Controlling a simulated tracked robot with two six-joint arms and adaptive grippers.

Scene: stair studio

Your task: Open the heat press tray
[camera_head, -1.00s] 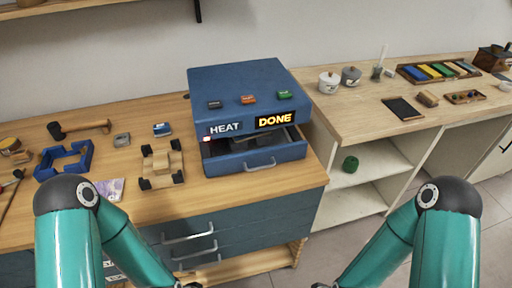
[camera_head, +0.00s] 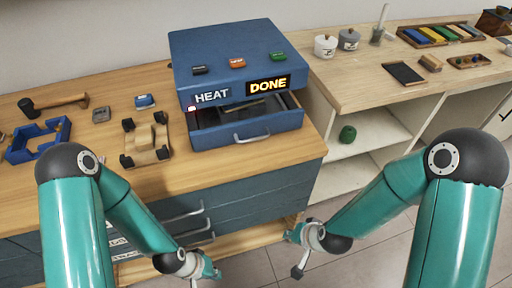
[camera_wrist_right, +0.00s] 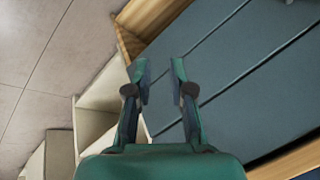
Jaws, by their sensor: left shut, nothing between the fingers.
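The blue heat press (camera_head: 228,60) stands on the wooden workbench, its front reading HEAT and DONE (camera_head: 268,85). Its tray (camera_head: 217,138) sticks out a little below the front panel, with a dark inside partly showing and a grey handle (camera_head: 252,138) on its front. My left gripper (camera_head: 212,273) is low in front of the bench drawers, shut and empty, apart from the tray. My right gripper (camera_head: 298,268) is low in front of the bench's right corner, also apart from the tray. In the right wrist view its two fingers (camera_wrist_right: 159,66) are spread with nothing between them.
A wooden toy car (camera_head: 146,140), a blue frame (camera_head: 38,140) and a mallet (camera_head: 55,102) lie left of the press. Bench drawers with handles (camera_head: 183,217) are below. A side counter (camera_head: 365,105) with pots stands right, a green ball (camera_head: 347,133) on its shelf.

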